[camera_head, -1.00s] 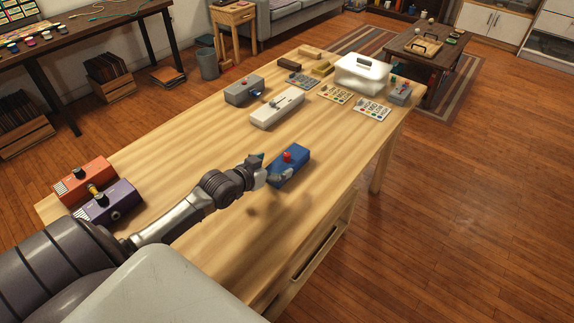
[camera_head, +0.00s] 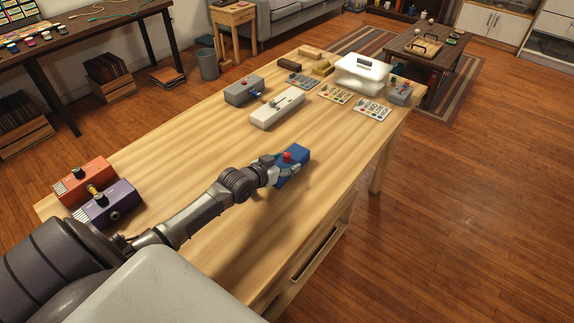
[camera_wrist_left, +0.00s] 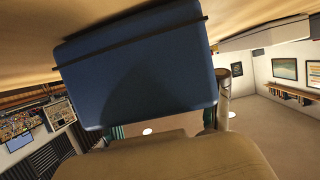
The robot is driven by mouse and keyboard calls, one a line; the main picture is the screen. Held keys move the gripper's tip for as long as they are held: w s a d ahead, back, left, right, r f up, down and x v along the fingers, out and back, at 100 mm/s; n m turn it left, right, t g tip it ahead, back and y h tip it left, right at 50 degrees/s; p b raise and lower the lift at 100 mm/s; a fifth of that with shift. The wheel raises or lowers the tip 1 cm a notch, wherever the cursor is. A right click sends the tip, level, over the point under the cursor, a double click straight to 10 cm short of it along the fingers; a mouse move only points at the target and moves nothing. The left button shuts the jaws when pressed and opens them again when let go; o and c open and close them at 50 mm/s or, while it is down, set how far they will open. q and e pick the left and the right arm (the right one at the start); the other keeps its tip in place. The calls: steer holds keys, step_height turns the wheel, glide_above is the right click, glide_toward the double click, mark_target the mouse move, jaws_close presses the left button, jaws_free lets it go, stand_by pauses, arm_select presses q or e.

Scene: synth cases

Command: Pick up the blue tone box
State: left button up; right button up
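The blue tone box (camera_head: 297,156), with a red knob on top, rests on the wooden table (camera_head: 200,160). My left gripper (camera_head: 275,172) is at the box's near-left end, with its fingers close against it and partly hiding that end. In the left wrist view the blue box (camera_wrist_left: 140,75) fills the upper middle, very close. I cannot tell whether the fingers grip the box. My right gripper is not in view.
Orange (camera_head: 84,180) and purple (camera_head: 109,205) boxes stand at the table's left end. The table's middle is mostly clear.

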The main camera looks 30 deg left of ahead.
arm_select(q)
steer(key=c, duration=0.5)
steer(key=shift+c, duration=0.5)
steer(key=shift+r, duration=0.15)
